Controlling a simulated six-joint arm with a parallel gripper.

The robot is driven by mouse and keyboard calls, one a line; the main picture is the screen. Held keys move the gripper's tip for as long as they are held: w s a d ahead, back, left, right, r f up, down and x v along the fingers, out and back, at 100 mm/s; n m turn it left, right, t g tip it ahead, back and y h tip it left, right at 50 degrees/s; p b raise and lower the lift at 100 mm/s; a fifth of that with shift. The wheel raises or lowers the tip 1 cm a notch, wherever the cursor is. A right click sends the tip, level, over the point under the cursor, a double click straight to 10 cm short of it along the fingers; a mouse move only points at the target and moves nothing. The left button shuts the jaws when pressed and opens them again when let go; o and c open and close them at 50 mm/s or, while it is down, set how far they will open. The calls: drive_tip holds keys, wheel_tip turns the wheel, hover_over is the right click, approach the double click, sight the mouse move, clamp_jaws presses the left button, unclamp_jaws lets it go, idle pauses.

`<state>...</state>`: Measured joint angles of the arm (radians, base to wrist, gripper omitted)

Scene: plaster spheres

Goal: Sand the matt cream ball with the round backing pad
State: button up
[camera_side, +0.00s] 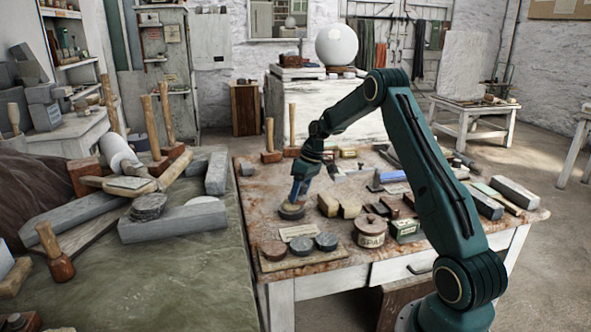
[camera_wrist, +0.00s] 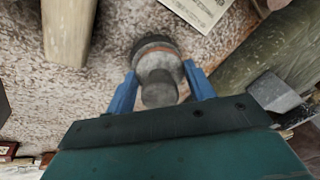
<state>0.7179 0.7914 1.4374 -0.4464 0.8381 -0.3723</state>
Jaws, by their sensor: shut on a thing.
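My gripper (camera_side: 297,194) points down over the left part of the work table. Its blue fingers, also in the wrist view (camera_wrist: 162,84), are shut on the grey knob of a round backing pad (camera_wrist: 156,62). The pad has a dark edge and an orange-brown band, and in the side view the pad (camera_side: 291,211) is at the tabletop. I cannot tell whether it touches the table.
The rusty work table (camera_side: 255,215) holds a board with several round discs (camera_side: 325,242), a lidded tin (camera_side: 370,232), wooden blocks (camera_side: 349,208) and grey bars (camera_side: 514,192). Upright mallets (camera_side: 270,140) stand at its back left. The left bench (camera_side: 165,270) carries stone blocks.

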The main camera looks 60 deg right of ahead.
drive_tip(key=shift+w+d, duration=0.3)
drive_tip(key=shift+w, duration=0.5)
drive_tip(key=shift+w, duration=0.1)
drive_tip(key=shift+w+d+r, duration=0.2)
drive_tip(key=shift+w+d, duration=0.2)
drive_tip(key=shift+w, duration=0.3)
drive_tip(key=shift+s+a+r, duration=0.1)
drive_tip(key=shift+s+r, duration=0.25)
drive_tip(key=shift+s, duration=0.2)
drive_tip(key=shift+s+a+r, duration=0.1)
drive_tip(key=shift+s+r, duration=0.2)
drive_tip(key=shift+s, duration=0.2)
drive_tip(key=shift+w, duration=0.1)
drive_tip(key=shift+w+a+g+h, duration=0.65)
drive_tip(key=shift+a+g+h, duration=0.05)
drive_tip(key=shift+g+h, duration=0.3)
drive_tip(key=shift+w+a+f+g+h, duration=0.15)
drive_tip(key=shift+w+a+g+h, duration=0.5)
drive_tip(key=shift+g+h, duration=0.35)
